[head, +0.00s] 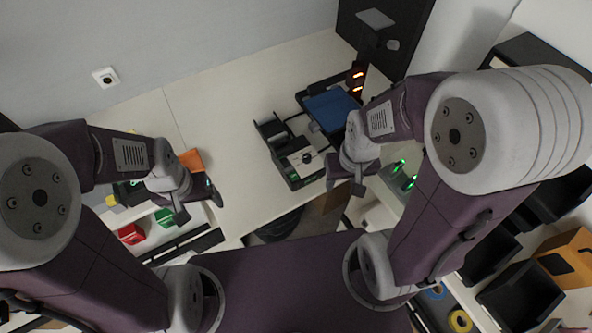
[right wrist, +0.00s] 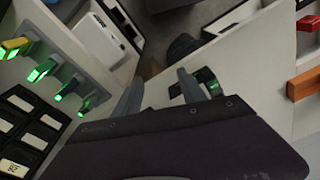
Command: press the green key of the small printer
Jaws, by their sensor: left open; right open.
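A small dark device with a pale top and green edges (head: 302,160), which looks like the small printer, stands on the pale table in the head view. I cannot make out its green key clearly. My right gripper (head: 345,187) is open and empty, just right of and nearer than this device. In the right wrist view its two fingers (right wrist: 160,92) stand apart, with a dark, green-edged thing (right wrist: 208,82) partly hidden behind the right finger. My left gripper (head: 197,208) is open and empty at the table's left part, well away from the device.
A blue-topped dark box (head: 331,108) stands behind the device. Red (head: 131,233) and green (head: 164,217) pieces sit near the left arm. The table's middle is clear.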

